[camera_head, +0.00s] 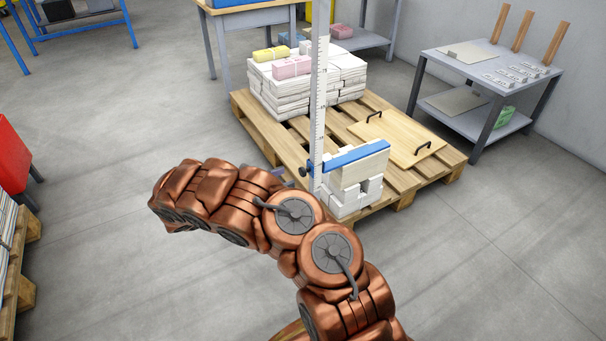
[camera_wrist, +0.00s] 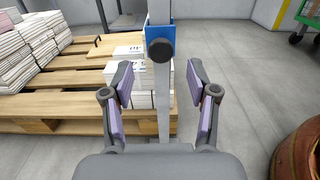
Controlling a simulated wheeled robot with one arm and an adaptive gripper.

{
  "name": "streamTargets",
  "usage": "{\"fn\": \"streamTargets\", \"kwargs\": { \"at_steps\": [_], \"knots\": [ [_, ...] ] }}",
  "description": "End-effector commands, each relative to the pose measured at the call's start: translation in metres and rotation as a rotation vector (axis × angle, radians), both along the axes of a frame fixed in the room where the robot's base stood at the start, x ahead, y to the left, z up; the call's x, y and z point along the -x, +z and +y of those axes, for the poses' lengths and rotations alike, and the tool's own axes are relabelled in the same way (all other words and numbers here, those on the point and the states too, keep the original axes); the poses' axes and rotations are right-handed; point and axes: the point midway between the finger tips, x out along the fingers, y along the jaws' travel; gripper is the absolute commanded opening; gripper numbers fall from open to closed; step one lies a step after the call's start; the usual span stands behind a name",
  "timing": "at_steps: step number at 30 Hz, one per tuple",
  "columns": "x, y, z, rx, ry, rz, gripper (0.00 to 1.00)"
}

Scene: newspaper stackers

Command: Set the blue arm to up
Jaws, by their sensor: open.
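The blue arm (camera_head: 356,156) juts out to the right from a tall white ruled post (camera_head: 319,95) in the head view. It is roughly level, just above a stack of white bundles with a pale block (camera_head: 360,171) behind it. In the wrist view its blue end (camera_wrist: 166,42) with a round dark knob (camera_wrist: 160,50) sits on the post, ahead of my gripper. My gripper (camera_wrist: 163,80) is open and empty, its purple-padded fingers to either side of the post in that view. Whether they touch the post cannot be told. In the head view my arm mostly hides the gripper.
A wooden pallet (camera_head: 256,137) bears stacked newspapers (camera_head: 281,100), the bundles and a board (camera_head: 403,138) with two handles. A grey table (camera_head: 490,62) stands behind right. A red box (camera_head: 14,155) is at the left. Open floor lies in front of the pallet.

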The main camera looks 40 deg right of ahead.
Motion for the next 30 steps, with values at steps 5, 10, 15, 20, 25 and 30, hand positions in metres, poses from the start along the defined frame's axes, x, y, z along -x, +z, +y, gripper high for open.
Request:
{"fn": "streamTargets", "kwargs": {
  "at_steps": [5, 10, 15, 20, 25, 30],
  "knots": [
    [0.003, -0.001, -0.021, 0.001, -0.004, -0.002, 0.59],
    [0.005, -0.002, -0.046, 0.001, -0.005, -0.002, 0.59],
    [0.007, -0.001, -0.066, 0.000, -0.004, 0.000, 0.59],
    [0.007, 0.000, -0.071, 0.000, -0.003, 0.000, 0.59],
    [0.007, 0.001, -0.071, -0.001, -0.003, -0.001, 0.59],
    [0.007, 0.001, -0.071, -0.001, -0.003, -0.001, 0.41]
  ]
}}
